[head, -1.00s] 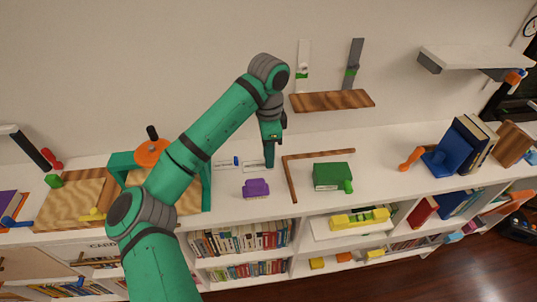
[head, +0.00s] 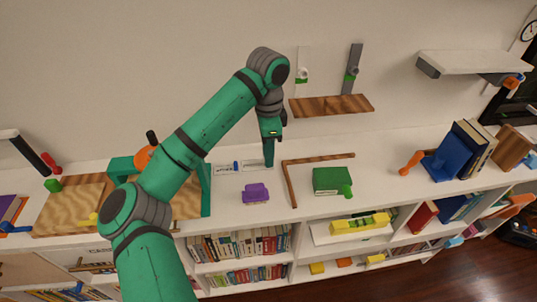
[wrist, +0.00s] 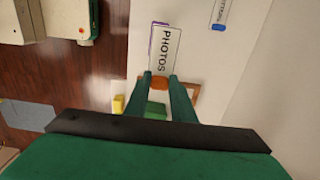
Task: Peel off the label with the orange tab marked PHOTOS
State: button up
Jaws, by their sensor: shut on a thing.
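The white label marked PHOTOS (wrist: 164,48) runs away from my gripper in the wrist view. Its orange tab (wrist: 160,83) sits between the fingertips of my gripper (wrist: 161,80), which are shut on it. In the wrist view the label covers most of a purple thing behind it. I cannot tell how much of the label is still stuck to the surface. In the head view my gripper (head: 269,163) points down at the white desk top (head: 225,205), and the tab is hidden there.
Another label with a blue tab (head: 236,166) lies to the left; it also shows in the wrist view (wrist: 218,27). A purple block (head: 255,193) is in front. A brown L-shaped strip (head: 291,185) and a green block (head: 332,181) are to the right. A wooden shelf (head: 332,105) hangs behind.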

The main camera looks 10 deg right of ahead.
jog(key=shift+r, duration=0.45)
dwell(0.9)
jog(key=shift+r, duration=2.4)
